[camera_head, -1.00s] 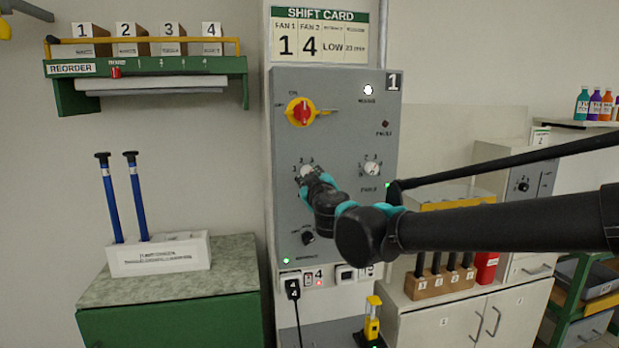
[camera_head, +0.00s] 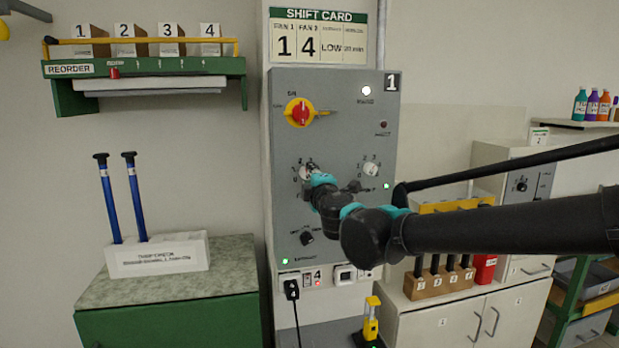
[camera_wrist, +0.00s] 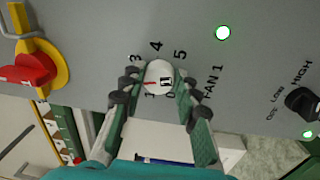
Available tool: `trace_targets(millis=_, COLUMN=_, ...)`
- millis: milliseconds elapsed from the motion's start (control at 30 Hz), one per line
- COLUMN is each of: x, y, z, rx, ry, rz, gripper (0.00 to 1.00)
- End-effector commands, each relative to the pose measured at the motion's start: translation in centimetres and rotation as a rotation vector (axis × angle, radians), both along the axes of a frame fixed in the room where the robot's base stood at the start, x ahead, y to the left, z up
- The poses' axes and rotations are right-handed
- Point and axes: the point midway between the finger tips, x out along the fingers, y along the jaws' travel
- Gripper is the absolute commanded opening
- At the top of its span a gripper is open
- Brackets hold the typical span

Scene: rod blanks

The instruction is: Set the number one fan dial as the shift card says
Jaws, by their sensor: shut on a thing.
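The number one fan dial (camera_wrist: 159,77), a round white knob with a red mark, is labelled FAN 1 in the wrist view. My gripper (camera_wrist: 156,88) is shut on it, one finger on each side. The red mark points left in that view, toward a finger; I cannot tell the exact number. Numbers 3, 4 and 5 show around the dial; others are partly hidden by the fingers. In the head view my gripper (camera_head: 313,177) covers part of the dial (camera_head: 306,173) on the grey panel (camera_head: 335,110). The shift card (camera_head: 318,35) above reads 1 under FAN 1 and 4 under FAN 2.
A second fan dial (camera_head: 370,169) sits to the right on the panel. A red-yellow switch (camera_head: 300,113) is above, a black knob (camera_head: 307,238) below. A white lamp (camera_head: 366,91) and green lamps are lit. My arm crosses in front of the right cabinets.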

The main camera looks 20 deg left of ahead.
Motion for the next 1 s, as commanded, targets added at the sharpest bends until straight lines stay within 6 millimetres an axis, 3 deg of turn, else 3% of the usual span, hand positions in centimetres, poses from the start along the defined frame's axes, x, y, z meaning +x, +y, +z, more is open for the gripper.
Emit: trace_targets(millis=1000, x=-0.11, y=-0.02, z=0.24, rx=-0.756, ry=-0.464, rz=0.003, gripper=0.02)
